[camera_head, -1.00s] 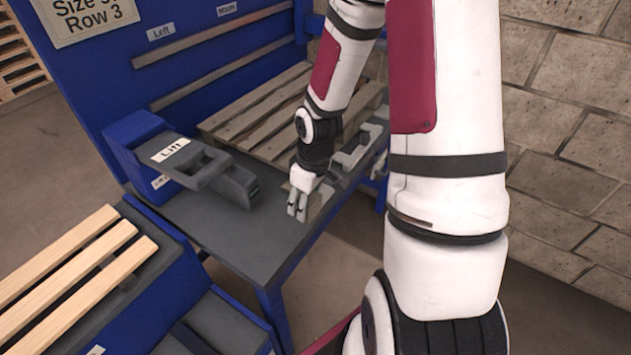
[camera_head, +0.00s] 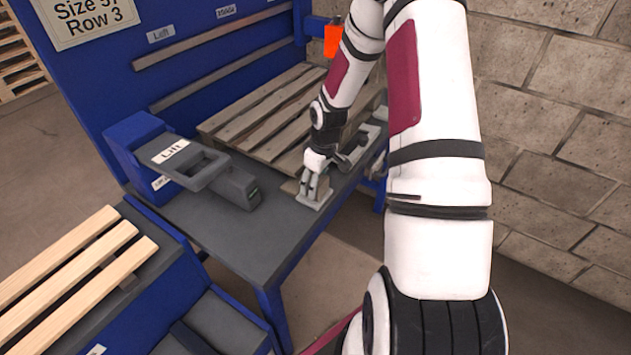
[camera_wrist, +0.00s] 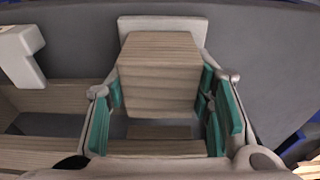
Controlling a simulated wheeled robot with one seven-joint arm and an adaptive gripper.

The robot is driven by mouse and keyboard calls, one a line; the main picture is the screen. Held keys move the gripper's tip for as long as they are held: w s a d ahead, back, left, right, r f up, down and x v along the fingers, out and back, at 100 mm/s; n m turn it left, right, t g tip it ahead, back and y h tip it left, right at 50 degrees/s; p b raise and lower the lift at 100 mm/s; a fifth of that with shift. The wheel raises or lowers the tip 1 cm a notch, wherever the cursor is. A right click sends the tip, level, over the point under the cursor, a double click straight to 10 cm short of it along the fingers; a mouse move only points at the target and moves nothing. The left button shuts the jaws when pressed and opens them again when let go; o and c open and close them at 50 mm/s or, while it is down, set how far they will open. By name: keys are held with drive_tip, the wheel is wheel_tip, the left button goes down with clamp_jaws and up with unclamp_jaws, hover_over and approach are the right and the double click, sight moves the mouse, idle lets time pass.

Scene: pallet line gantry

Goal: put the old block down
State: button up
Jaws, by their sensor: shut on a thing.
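My gripper (camera_head: 314,187) is over the right front part of the dark grey bench. In the wrist view its teal-padded fingers (camera_wrist: 161,92) are on either side of a wooden block (camera_wrist: 160,68), and they are shut on it. A light grey plate (camera_wrist: 182,24) shows just beyond the block. In the head view the gripper covers most of the block, and I cannot tell whether the block touches the plate.
A grey lift unit (camera_head: 205,170) labelled "Lift" stands left on the bench (camera_head: 235,228). A slatted wooden pallet (camera_head: 262,118) lies behind. A light grey bracket (camera_head: 362,145) stands right of my gripper. Bare bench lies in front of the lift unit.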

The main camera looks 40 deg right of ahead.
sight(321, 181)
drive_tip(key=o, duration=1.3)
drive_tip(key=shift+f, duration=0.1)
wheel_tip(321, 181, up, 12)
drive_tip(key=s, duration=0.2)
drive_tip(key=s+a+r+h, duration=0.1)
drive_tip(key=s+a+r, duration=0.15)
drive_tip(key=r, duration=0.25)
drive_tip(key=s+a+r+m+t, duration=0.1)
drive_tip(key=s+a+r, duration=0.1)
drive_tip(key=a+r, duration=0.3)
drive_tip(key=s+a+r+h, duration=0.1)
drive_tip(key=s+a+r, duration=0.15)
drive_tip(key=r, duration=0.35)
drive_tip(key=s+a+r+m+t, duration=0.1)
drive_tip(key=s+a+r, duration=0.2)
drive_tip(key=s+a, duration=0.2)
drive_tip(key=s+a+r+m+t+y, duration=0.1)
drive_tip(key=s+a+r, duration=0.3)
drive_tip(key=s, duration=0.5)
drive_tip(key=shift+s+a+r+m, duration=0.3)
drive_tip(key=shift+s+a+m, duration=0.1)
drive_tip(key=shift+m, duration=0.1)
